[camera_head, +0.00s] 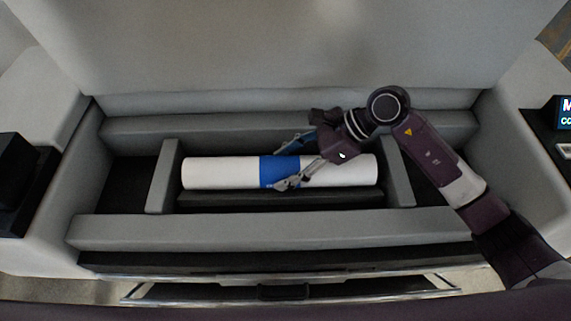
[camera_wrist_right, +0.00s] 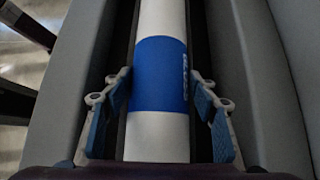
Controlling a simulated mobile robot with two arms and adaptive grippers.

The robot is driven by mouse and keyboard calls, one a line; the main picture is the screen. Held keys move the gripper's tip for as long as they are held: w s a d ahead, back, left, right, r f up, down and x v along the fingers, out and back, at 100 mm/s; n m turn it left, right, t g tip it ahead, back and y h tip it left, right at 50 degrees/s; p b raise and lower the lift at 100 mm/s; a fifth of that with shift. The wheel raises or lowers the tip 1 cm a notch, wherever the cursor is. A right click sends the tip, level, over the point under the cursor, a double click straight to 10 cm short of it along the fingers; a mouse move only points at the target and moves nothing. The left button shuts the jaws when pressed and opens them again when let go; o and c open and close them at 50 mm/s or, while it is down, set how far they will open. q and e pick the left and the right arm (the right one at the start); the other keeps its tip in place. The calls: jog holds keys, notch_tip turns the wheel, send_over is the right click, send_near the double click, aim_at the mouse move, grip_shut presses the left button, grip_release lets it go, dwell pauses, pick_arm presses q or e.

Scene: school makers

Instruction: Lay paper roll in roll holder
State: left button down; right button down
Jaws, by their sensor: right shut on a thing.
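A white paper roll (camera_head: 218,173) with a blue band around its middle lies level, left to right, in the grey roll holder (camera_head: 275,231). It sits between the holder's left end block (camera_head: 164,179) and right end block (camera_head: 400,175), above a dark recess. In the head view I cannot tell whether it rests on the bottom. My right gripper (camera_head: 281,170) is shut on the roll at the blue band. In the right wrist view its blue-padded fingers (camera_wrist_right: 160,85) flank the roll (camera_wrist_right: 160,75) on both sides. My left gripper is not in view.
Grey long bars run in front of and behind the roll. A high grey panel (camera_head: 280,45) rises behind. A dark box (camera_head: 14,180) stands at the left, and a small screen (camera_head: 565,112) sits at the right. A metal rail (camera_head: 200,291) runs low in front.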

jog(key=shift+a+f, duration=0.1)
jog(key=shift+f, duration=0.1)
jog(key=c, duration=0.8)
grip_release()
jog(key=shift+o, duration=0.4)
jog(key=shift+f, duration=0.25)
jog(key=v, duration=1.2)
jog(key=shift+s+r, duration=0.1)
jog(key=shift+r, duration=0.05)
